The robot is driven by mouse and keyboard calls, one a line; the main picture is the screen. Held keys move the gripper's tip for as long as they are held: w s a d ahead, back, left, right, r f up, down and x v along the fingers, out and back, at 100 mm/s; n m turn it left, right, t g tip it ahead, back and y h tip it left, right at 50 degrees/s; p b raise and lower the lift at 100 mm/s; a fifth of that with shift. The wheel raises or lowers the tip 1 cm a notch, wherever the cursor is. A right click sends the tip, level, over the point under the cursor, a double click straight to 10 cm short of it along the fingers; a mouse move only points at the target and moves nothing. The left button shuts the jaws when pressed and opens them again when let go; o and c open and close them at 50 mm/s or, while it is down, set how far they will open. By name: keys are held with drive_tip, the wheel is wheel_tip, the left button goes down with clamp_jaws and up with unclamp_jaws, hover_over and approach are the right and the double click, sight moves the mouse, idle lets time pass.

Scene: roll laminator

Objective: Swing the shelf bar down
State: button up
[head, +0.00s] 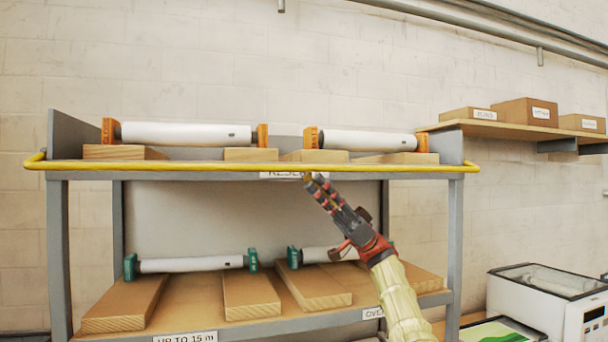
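The yellow shelf bar (150,165) runs level along the front of the upper shelf, with bent ends at both shelf sides. It stands raised, at about the height of the shelf board. My gripper (314,179) points up and left, with its fingertips just below the middle of the bar in the picture, over the edge of the upper label. I cannot tell whether the fingertips touch the bar or how far in front of it they are. The fingers look close together, but whether they are shut is unclear. Nothing is visibly held.
White rolls (186,134) with orange end holders rest on wooden blocks on the upper shelf. Rolls with green ends (190,264) lie on the lower shelf, partly behind my arm. Boxes (525,112) stand on a wall shelf at right. A white machine (545,302) stands at lower right.

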drive_tip(key=v, duration=0.6)
drive_tip(key=shift+d+f, duration=0.25)
drive_tip(key=shift+w+a, duration=0.1)
drive_tip(key=shift+w, duration=0.05)
drive_tip(key=a+m+t+h, duration=0.1)
drive_tip(key=a+m+t, duration=0.9)
drive_tip(key=m+t, duration=0.15)
drive_tip(key=s+a+f+m+t+h, duration=0.3)
drive_tip(key=f+m+t+h, duration=0.1)
drive_tip(key=f+m+h, duration=0.15)
drive_tip(key=s+f+m+h, duration=0.5)
drive_tip(key=s+f, duration=0.5)
drive_tip(key=f, duration=0.1)
drive_tip(key=s+d+f+m+h, duration=0.1)
drive_tip(key=s+d+f+h, duration=0.3)
drive_tip(key=s+d+f, duration=0.3)
drive_tip(key=s+d+f+m+t+h, duration=0.1)
drive_tip(key=s+d+f+h, duration=0.3)
drive_tip(key=s+d+f, duration=0.3)
drive_tip(key=s+d+f+m+h, duration=0.2)
drive_tip(key=s+d+f+h, duration=0.2)
drive_tip(key=s+f, duration=1)
wheel_tip(320, 180, down, 4)
drive_tip(key=d, duration=0.2)
drive_tip(key=shift+s+d+r+h, duration=0.15)
drive_tip(key=shift+s+d+h, duration=0.05)
drive_tip(key=shift+d+h, duration=0.2)
